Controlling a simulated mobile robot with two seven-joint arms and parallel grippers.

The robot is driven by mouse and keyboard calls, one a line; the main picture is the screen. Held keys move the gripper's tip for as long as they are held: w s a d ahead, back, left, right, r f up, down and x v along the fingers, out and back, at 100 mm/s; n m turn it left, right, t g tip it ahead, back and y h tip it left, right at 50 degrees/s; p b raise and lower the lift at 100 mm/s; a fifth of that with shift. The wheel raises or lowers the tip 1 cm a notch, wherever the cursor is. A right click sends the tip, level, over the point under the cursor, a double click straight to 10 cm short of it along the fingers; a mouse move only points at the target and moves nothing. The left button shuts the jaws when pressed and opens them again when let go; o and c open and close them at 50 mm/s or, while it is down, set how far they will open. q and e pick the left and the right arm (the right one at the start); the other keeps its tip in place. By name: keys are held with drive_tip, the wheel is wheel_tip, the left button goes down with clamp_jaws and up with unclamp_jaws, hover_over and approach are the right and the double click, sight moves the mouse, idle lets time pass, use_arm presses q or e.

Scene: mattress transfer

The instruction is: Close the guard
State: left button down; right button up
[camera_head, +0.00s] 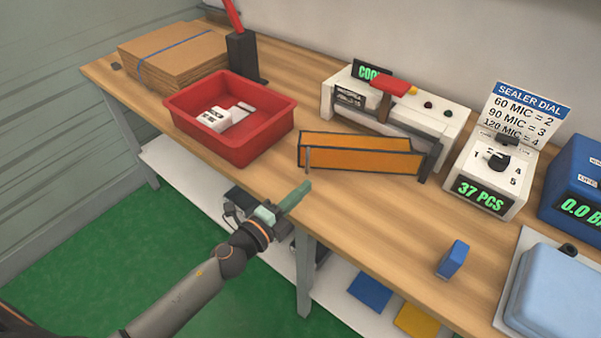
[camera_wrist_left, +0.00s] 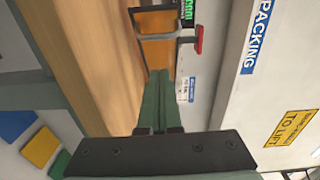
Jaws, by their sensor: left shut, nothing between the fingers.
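The guard (camera_head: 345,148) is an orange panel with a dark frame. In the head view it stands on the bench in front of the white sealer (camera_head: 340,98), with a dark post at its right end and a small grey upright bar near its left end. My left gripper (camera_head: 303,188) is shut and empty, in front of and below the guard's left end, apart from it in the head view. In the left wrist view the shut fingers (camera_wrist_left: 158,85) point toward the guard (camera_wrist_left: 155,50) and overlap its near end; contact cannot be told. My right gripper is not in view.
A red tray (camera_head: 185,125) with small white items is to the left. Cardboard (camera_head: 175,55) lies behind it. The dial box (camera_head: 490,175), blue scale (camera_head: 575,185), small blue block (camera_head: 453,259) and light-blue pack (camera_head: 560,295) are to the right.

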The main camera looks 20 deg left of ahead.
sight(300, 157)
use_arm(q)
drive_tip(key=shift+w+a, duration=0.25)
drive_tip(key=shift+w, duration=0.45)
drive_tip(key=shift+w+a, duration=0.3)
drive_tip(key=shift+w, duration=0.35)
drive_tip(key=shift+w+a, duration=0.25)
drive_tip(key=shift+w, duration=0.45)
drive_tip(key=shift+w+a+f+b, duration=0.1)
drive_tip(key=shift+w+b, duration=0.15)
drive_tip(key=shift+b, duration=0.1)
drive_tip(key=w, duration=0.2)
drive_tip(key=w+a+m+h+b, duration=0.1)
drive_tip(key=w+a+h+b, duration=0.1)
drive_tip(key=w, duration=0.1)
drive_tip(key=shift+w+g, duration=0.35)
drive_tip(key=shift+g, duration=0.05)
drive_tip(key=shift+w+a, duration=0.1)
drive_tip(key=shift+w, duration=0.2)
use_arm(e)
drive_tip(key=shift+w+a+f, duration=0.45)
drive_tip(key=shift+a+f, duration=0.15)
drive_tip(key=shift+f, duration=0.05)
use_arm(q)
drive_tip(key=shift+s, duration=0.1)
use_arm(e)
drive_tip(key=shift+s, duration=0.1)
